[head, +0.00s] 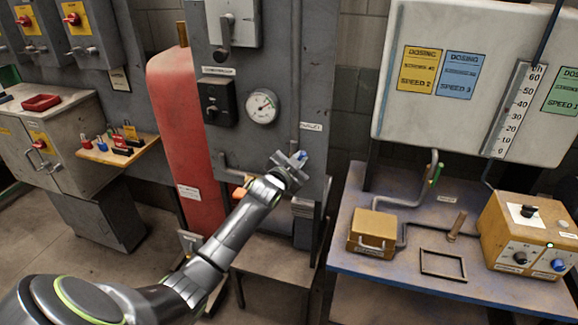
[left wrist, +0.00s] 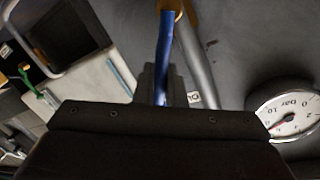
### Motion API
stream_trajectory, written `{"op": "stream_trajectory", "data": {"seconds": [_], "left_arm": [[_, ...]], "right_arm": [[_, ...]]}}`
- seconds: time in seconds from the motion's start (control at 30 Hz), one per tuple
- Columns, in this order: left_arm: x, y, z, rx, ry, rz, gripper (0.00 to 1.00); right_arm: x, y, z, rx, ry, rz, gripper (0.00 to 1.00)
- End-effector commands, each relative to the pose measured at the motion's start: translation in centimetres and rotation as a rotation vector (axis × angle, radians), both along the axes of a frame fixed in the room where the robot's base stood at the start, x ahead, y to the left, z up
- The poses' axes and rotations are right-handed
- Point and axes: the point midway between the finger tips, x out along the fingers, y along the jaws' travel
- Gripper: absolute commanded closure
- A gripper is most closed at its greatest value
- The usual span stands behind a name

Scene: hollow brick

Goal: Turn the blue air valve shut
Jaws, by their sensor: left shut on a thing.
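The blue air valve handle (head: 303,155) is on the lower part of the grey panel, mostly hidden behind my left gripper (head: 291,164). In the left wrist view the handle (left wrist: 165,45) is a long blue lever running up from between the fingers (left wrist: 163,88) to a brass-coloured fitting on a grey pipe (left wrist: 197,62). My left gripper is shut on the handle. The round pressure gauge (head: 262,106) is above and left of the gripper, and it also shows at the right of the left wrist view (left wrist: 294,112). My right gripper is not in view.
A red tank (head: 178,135) stands left of the grey panel (head: 275,60). A blue-topped bench (head: 400,255) on the right holds a yellow box (head: 373,232) and a yellow control unit (head: 535,235). A white dosing tank (head: 480,80) hangs above it.

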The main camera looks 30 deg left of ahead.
Motion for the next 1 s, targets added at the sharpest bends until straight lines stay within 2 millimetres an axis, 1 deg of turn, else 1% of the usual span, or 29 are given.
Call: {"op": "stream_trajectory", "data": {"seconds": [0.13,0.5,0.8,1.0], "left_arm": [[0.7,-0.8,-0.5,0.132,0.033,-0.001,1.00],[1.1,-2.2,-2.1,0.475,0.116,-0.002,1.00],[1.3,-2.8,-3.7,0.741,0.179,-0.002,1.00],[1.3,-3.0,-4.7,0.880,0.213,-0.002,1.00]], "right_arm": [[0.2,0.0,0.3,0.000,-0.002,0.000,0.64],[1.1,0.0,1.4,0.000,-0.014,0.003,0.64],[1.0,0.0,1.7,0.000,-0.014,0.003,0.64],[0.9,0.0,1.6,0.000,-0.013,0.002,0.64]]}}
